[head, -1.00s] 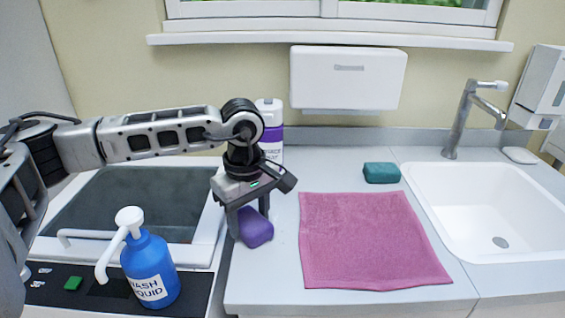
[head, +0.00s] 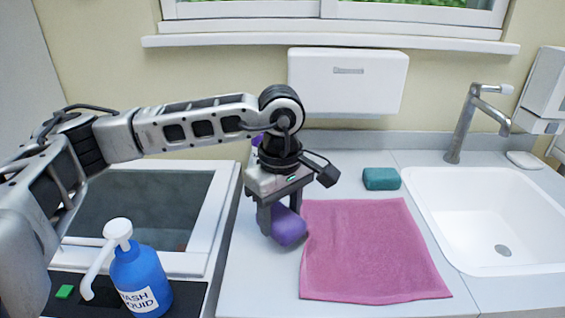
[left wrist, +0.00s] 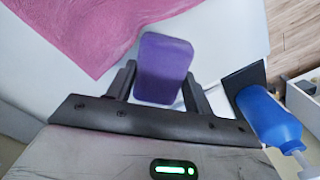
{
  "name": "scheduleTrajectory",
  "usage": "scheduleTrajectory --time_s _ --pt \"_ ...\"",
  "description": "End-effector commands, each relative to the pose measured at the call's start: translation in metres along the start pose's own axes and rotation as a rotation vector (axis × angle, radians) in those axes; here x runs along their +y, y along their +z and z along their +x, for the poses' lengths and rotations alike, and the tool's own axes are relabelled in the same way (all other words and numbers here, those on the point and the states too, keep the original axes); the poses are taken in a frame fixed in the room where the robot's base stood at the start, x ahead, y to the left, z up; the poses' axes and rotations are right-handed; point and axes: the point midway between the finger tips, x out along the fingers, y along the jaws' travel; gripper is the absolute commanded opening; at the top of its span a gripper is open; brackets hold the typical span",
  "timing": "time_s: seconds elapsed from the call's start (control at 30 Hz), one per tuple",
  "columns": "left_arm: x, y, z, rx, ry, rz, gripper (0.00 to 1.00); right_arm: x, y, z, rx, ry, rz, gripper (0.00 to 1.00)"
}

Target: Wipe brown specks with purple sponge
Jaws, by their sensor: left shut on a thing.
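The purple sponge (head: 289,226) is between the fingers of my left gripper (head: 282,212), which is shut on it. It is at the worktop's surface, just left of the pink cloth. In the left wrist view the purple sponge (left wrist: 164,68) sits between both fingers of the left gripper (left wrist: 160,85). I see no brown specks in either view; the arm and sponge hide part of the worktop. My right gripper is not in view.
The pink cloth (head: 370,250) lies flat on the worktop (head: 248,285). A green sponge (head: 381,179) lies behind it, left of the white sink (head: 500,225) and tap (head: 466,125). A blue wash liquid bottle (head: 140,280) stands front left, near the sunken basin (head: 150,205).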

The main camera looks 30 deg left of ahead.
Motion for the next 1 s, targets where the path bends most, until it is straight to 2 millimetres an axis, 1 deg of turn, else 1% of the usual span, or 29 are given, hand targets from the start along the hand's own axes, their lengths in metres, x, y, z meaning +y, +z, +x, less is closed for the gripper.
scheduleTrajectory --time_s 0.03,0.1,0.2,0.5,0.63,1.0 --pt "0.001 0.000 -0.008 0.000 0.002 0.001 0.33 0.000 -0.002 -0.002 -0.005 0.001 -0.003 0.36" --pt "0.001 0.000 -0.015 -0.001 0.002 0.001 0.33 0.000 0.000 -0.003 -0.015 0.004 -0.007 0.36" --pt "0.001 0.001 -0.024 -0.001 0.003 0.002 0.33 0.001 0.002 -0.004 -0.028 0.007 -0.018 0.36" --pt "0.001 0.001 -0.047 -0.001 0.003 0.002 0.33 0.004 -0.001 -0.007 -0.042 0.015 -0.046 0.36" --pt "0.001 0.001 -0.050 -0.001 0.002 0.002 0.33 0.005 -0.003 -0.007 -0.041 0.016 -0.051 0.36" --pt "0.001 0.001 -0.050 -0.001 0.002 0.003 0.33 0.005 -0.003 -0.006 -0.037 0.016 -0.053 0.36"
